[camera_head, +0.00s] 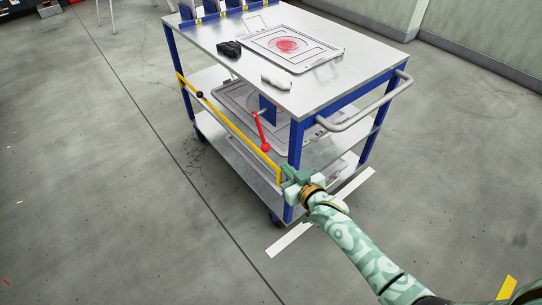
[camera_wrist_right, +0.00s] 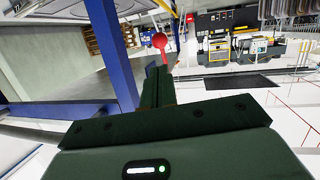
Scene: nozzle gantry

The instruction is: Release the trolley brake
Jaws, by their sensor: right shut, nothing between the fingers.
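The trolley (camera_head: 330,95) has a pale top, lower shelves, blue posts and a grey push handle (camera_head: 372,105). A red lever (camera_head: 259,130) with a red ball knob (camera_head: 266,147) hangs down on its near left side. The knob also shows in the right wrist view (camera_wrist_right: 159,40), just beyond the fingertips. My right gripper (camera_head: 287,174) is shut and empty beside the near corner post (camera_head: 295,145), below and right of the knob, apart from it. In the wrist view the right fingers (camera_wrist_right: 158,75) are together next to the blue post. My left gripper is not in view.
A yellow bar (camera_head: 235,130) with a black knob (camera_head: 200,95) runs along the trolley's left side, close to my right gripper. A framed panel (camera_head: 320,58), a black item (camera_head: 229,49) and a white item (camera_head: 276,82) lie on top. The floor at left is clear.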

